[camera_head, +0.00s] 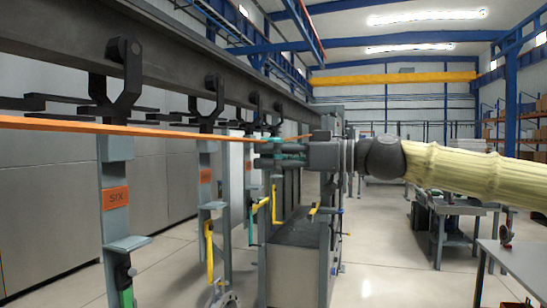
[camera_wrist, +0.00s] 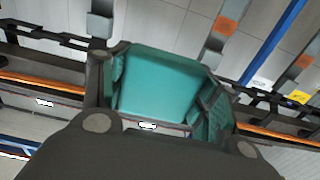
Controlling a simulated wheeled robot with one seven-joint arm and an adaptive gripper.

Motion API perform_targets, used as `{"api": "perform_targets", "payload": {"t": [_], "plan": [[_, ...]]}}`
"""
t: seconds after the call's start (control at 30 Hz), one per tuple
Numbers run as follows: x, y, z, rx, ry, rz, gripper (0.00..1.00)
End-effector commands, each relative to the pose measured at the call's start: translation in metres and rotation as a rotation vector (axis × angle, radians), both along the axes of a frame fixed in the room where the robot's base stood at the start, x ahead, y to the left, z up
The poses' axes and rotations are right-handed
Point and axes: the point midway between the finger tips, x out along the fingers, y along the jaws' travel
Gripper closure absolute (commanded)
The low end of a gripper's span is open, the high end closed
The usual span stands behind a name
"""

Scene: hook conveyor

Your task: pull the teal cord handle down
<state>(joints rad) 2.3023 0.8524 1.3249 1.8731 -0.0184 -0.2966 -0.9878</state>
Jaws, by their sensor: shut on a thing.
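My gripper (camera_head: 275,152) reaches in from the right, level with the row of hangers under the overhead rail. It is shut on the teal cord handle (camera_wrist: 160,85), which fills the space between the two fingers in the wrist view. In the head view only a little teal shows around the fingertips, and most of the handle is hidden by my fingers.
A dark overhead rail (camera_head: 190,62) carries several hooks with grey hangers, one with an orange "SIX" tag (camera_head: 115,198). Yellow handles (camera_head: 209,250) hang nearby. A grey workbench (camera_head: 515,265) stands at right; the middle floor is clear.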

Motion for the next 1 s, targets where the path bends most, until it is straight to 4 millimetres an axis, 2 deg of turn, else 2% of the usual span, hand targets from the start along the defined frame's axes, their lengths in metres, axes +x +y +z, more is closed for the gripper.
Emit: {"api": "perform_targets", "payload": {"t": [0.07,0.1,0.2,0.23,0.67,0.87,1.0], "plan": [[0.000,0.001,-0.002,-0.003,0.002,0.002,0.81],[0.000,0.001,-0.002,-0.003,0.002,0.002,0.36],[0.000,0.001,-0.002,-0.003,0.002,0.002,0.18],[0.000,0.001,-0.002,-0.003,0.002,0.002,0.16],[-0.001,-0.004,-0.001,-0.001,0.000,0.000,0.16],[-0.008,-0.026,0.000,0.000,0.000,-0.001,0.16],[-0.016,-0.048,0.000,0.001,0.000,0.000,0.16]]}}
